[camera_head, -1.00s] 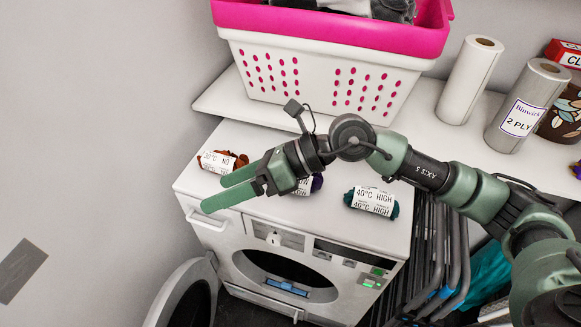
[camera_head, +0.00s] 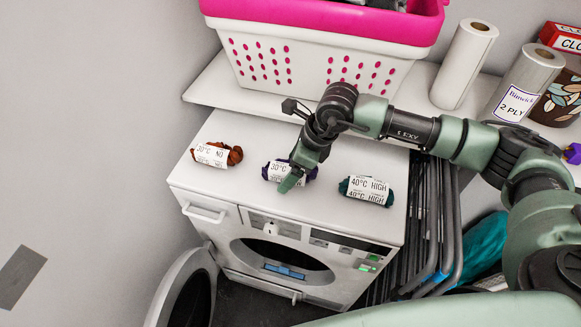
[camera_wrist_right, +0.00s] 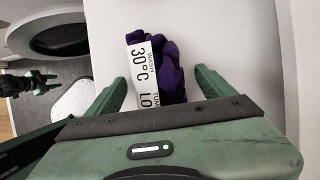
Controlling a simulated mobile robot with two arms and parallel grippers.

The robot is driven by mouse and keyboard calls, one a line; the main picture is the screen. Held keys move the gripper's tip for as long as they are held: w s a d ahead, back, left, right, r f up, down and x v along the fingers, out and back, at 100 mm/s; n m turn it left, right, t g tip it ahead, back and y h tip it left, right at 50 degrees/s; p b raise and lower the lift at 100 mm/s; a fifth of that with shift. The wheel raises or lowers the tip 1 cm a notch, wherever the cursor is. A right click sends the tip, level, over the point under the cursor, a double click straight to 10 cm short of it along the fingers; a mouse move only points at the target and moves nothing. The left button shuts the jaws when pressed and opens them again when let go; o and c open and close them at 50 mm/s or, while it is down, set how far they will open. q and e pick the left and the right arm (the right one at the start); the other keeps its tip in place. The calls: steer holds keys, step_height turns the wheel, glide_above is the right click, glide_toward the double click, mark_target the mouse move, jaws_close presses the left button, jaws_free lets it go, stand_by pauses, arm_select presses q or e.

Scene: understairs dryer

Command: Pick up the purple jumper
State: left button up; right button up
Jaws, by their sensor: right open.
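The purple jumper (camera_head: 272,172) is a small rolled bundle with a white "30°C" label band. It lies on the white dryer top, between an orange-brown bundle and a teal one. My right gripper (camera_head: 292,181) points down over it and hides part of it in the head view. In the right wrist view the purple jumper (camera_wrist_right: 172,72) lies ahead between the two open green fingers (camera_wrist_right: 160,82), its label on the left side. The fingers are spread with a gap on each side of it. I cannot tell their exact height above the dryer top. My left gripper is not seen clearly.
The orange-brown bundle (camera_head: 216,154) and the teal bundle (camera_head: 366,190) flank the jumper. A pink-and-white basket (camera_head: 318,62) and paper rolls (camera_head: 466,64) stand on the shelf behind. The dryer door (camera_head: 190,295) hangs open in front. Folded grey frames (camera_head: 437,215) stand right.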

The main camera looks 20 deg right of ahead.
steer(key=shift+f, duration=0.15)
steer(key=c, duration=1.6)
